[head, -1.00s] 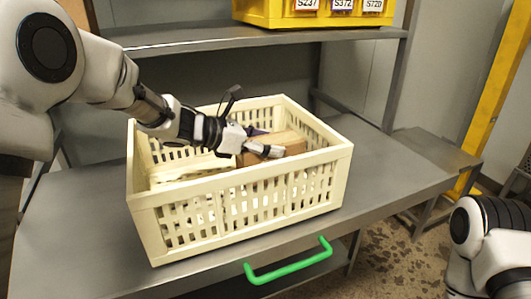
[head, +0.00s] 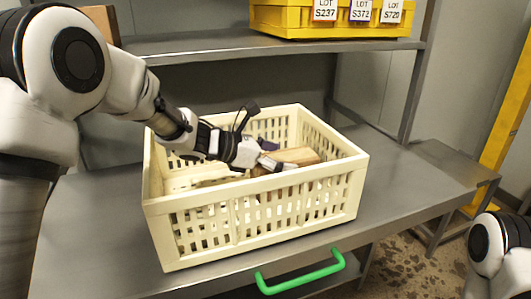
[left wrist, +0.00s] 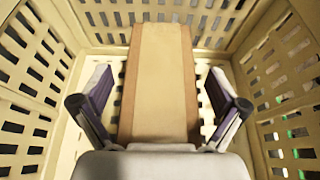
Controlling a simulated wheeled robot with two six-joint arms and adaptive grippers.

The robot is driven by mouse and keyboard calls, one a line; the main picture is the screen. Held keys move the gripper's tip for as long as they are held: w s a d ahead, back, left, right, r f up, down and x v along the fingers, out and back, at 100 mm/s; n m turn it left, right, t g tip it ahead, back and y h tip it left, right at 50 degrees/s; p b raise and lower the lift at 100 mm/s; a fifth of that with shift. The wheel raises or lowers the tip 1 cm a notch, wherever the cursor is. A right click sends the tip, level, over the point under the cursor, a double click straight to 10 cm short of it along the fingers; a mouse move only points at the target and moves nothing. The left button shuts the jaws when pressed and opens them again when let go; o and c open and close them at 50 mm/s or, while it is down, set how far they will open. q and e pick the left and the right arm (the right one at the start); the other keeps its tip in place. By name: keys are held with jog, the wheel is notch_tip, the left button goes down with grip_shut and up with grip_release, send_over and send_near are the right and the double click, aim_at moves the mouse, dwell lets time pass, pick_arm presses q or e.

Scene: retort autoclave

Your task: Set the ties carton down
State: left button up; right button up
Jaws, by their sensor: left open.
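The ties carton (head: 298,156), a plain brown box, lies inside the cream slatted crate (head: 262,222). In the left wrist view the carton (left wrist: 160,80) is long and narrow and appears to rest on the crate floor. My left gripper (head: 272,164) reaches down into the crate. In the left wrist view its two fingers stand apart, one on each side of the carton, with a gap on both sides. The near crate wall hides the carton's lower part in the head view. My right gripper is out of view.
The crate stands on a grey metal table (head: 95,225) with a green handle (head: 300,278) at its front. A shelf (head: 285,43) above holds a yellow bin (head: 290,18) with lot labels. A yellow post (head: 500,120) stands at the right. The table is clear left of the crate.

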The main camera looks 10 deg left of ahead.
pick_arm(q)
jog(key=v, duration=1.1)
jog(key=shift+s+a, duration=0.2)
jog(key=shift+a, duration=0.1)
